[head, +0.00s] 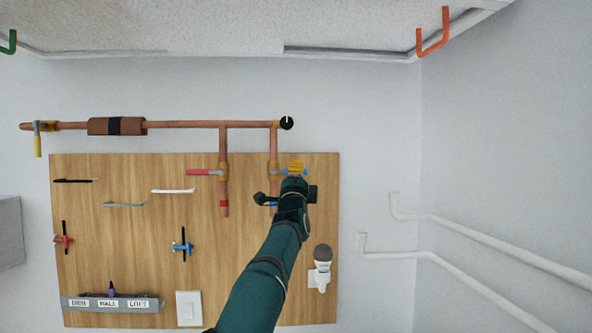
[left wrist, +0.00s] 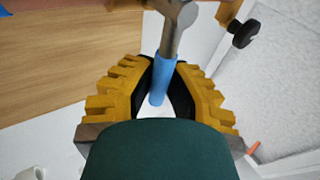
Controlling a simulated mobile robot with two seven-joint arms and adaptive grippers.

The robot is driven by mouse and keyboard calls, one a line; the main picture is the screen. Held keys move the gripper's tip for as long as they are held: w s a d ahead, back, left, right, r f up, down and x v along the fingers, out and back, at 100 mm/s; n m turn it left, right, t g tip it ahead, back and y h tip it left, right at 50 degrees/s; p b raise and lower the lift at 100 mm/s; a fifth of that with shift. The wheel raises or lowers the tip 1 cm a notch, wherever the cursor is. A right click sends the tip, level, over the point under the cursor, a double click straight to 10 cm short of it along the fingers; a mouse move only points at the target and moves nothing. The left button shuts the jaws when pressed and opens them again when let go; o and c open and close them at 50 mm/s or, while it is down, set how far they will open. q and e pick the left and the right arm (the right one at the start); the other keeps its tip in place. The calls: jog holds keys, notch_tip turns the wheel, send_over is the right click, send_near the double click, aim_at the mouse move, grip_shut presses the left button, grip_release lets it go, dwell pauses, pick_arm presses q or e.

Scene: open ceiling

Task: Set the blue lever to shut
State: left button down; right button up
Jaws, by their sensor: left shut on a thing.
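The blue lever (head: 280,172) sits on the right-hand vertical copper pipe, on the wooden board. It points sideways to the right, across the pipe. My left gripper (head: 297,168) is over its outer end and hides part of it. In the left wrist view the lever's blue sleeve (left wrist: 163,78) lies between the black pads of the yellow fingers, and the left gripper (left wrist: 165,92) is shut on it. The grey metal stem of the lever shows beyond the fingers. My right gripper is not in view.
A red lever (head: 203,172) is on the pipe to the left. A black round knob (head: 287,123) ends the horizontal copper pipe (head: 185,125) above. A lamp (head: 322,258) and a white switch (head: 188,308) are low on the wooden board (head: 130,235). The wall to the right carries white pipes (head: 480,234).

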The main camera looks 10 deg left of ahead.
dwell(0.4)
pick_arm(q)
jog(key=c, duration=0.9)
grip_release()
jog(key=shift+s, duration=0.1)
jog(key=v, duration=1.1)
jog(key=shift+s+d+f, duration=0.1)
jog(key=shift+s+f, duration=0.15)
jog(key=shift+s, duration=0.05)
